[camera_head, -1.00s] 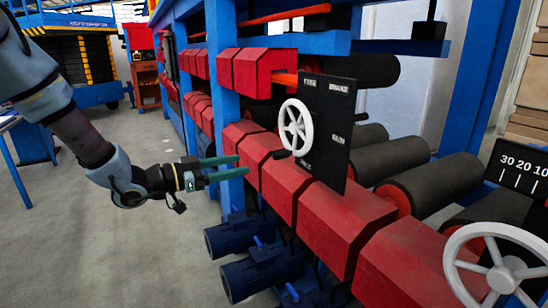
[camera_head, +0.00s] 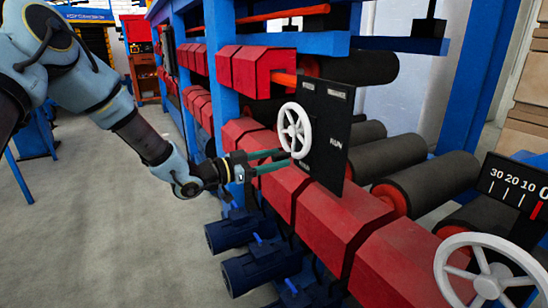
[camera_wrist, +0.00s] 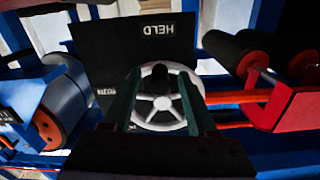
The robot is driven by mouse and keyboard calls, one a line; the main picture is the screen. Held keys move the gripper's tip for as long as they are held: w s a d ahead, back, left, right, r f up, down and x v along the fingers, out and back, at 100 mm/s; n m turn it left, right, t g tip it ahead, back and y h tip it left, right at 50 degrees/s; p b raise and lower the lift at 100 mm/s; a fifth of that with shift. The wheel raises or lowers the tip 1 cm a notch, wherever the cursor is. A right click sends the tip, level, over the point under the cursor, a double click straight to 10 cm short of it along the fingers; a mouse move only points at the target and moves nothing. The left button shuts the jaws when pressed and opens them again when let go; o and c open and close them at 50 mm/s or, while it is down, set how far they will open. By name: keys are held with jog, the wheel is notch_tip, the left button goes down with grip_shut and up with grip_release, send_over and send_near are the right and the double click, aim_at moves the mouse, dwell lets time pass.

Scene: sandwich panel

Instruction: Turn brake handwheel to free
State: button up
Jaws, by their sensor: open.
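The brake handwheel is a small white spoked wheel (camera_head: 294,130) on the front of a black label panel (camera_head: 326,130). It also shows in the wrist view (camera_wrist: 163,97), between my fingers, with the word HELD upside down on the panel beyond. My gripper (camera_head: 288,159) has two green fingers spread apart. In the head view the fingertips are at the wheel's lower left rim. In the wrist view the fingers lie on either side of the wheel; I cannot tell if they touch it.
A larger white handwheel (camera_head: 490,270) stands at the lower right, near a black scale plate (camera_head: 518,188). Red housings (camera_head: 330,215) run below the panel, with dark rollers (camera_head: 430,183) behind. Blue motors (camera_head: 245,262) sit low. The grey floor at left is open.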

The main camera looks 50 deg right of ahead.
grip_shut()
dwell(0.4)
dwell(1.0)
